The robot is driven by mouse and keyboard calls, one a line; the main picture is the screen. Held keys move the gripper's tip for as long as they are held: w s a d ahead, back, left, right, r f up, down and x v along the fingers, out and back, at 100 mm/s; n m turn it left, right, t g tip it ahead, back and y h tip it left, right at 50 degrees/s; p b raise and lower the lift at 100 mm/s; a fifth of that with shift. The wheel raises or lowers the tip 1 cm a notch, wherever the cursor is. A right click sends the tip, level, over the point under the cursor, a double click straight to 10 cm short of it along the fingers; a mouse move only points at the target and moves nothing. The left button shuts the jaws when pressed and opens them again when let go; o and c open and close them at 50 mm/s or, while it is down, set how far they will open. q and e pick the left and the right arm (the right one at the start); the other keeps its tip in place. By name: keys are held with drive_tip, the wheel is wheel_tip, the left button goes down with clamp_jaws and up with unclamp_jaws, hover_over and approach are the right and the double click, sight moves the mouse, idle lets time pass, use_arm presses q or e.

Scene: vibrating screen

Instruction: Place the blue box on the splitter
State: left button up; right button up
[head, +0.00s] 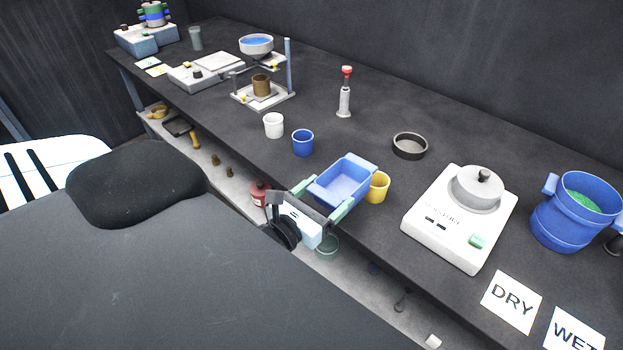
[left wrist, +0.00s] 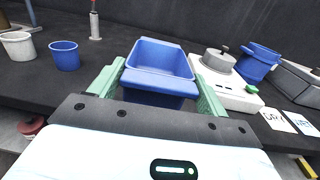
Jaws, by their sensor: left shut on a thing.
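The blue box (head: 343,183) is an open, empty rectangular tray with a flat lip at its ends. My left gripper (head: 334,191) is shut on it, with a green finger along each side. The box is at the front edge of the bench, roughly level; I cannot tell how far above the top it is. In the left wrist view the box (left wrist: 160,62) sits between the two green fingers. I cannot tell for sure which item is the splitter; a blue vessel with side boxes and green contents (head: 577,215) stands at the right. My right gripper is not in view.
A yellow cup (head: 378,188) is right beside the box, partly hidden. A blue cup (head: 302,143), white cup (head: 274,125) and dark ring (head: 410,146) stand nearby. A white scale-like device (head: 440,225) is to the right, DRY (head: 511,301) and WET cards in front.

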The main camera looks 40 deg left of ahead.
use_arm(q)
drive_tip(key=s+d+r, duration=0.2)
drive_tip(key=s+d, duration=0.1)
drive_tip(key=d, duration=0.4)
drive_tip(key=shift+s+y, duration=0.2)
drive_tip(key=shift+y, duration=0.1)
drive_tip(key=shift+a, duration=0.15)
drive_tip(key=shift+d, duration=0.2)
